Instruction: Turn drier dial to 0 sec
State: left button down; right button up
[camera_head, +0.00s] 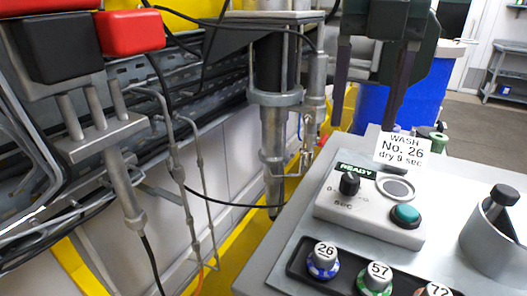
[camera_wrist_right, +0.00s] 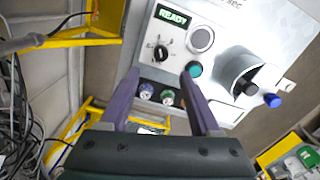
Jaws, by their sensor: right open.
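The drier dial (camera_head: 349,183) is a small black knob on a white control box (camera_head: 352,213), beside the letters "0" and "sec". It also shows in the right wrist view (camera_wrist_right: 160,53), with a scale around it; I cannot read its setting for sure. A lit READY display (camera_head: 356,170) is behind it and a green button (camera_head: 406,214) is to its right. My right gripper (camera_head: 364,125) hangs above and behind the box, open and empty, its purple fingers apart from the dial. In the right wrist view the dial lies ahead between the fingertips (camera_wrist_right: 161,70). My left gripper is not in view.
A card (camera_head: 403,150) reading "WASH No. 26 dry" stands behind the box; its seconds figure is unclear. A black tray (camera_head: 296,262) of numbered pieces lies in front. A grey cylinder (camera_head: 494,235) with a black knob stands right. A metal nozzle assembly (camera_head: 274,140) hangs left.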

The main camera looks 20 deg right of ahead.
aim_at(351, 178)
notch_tip(351, 178, down, 10)
jog(key=shift+d+r+p, duration=0.1)
jog(key=shift+r+p, duration=0.15)
jog(key=shift+p, duration=0.5)
grip_shut()
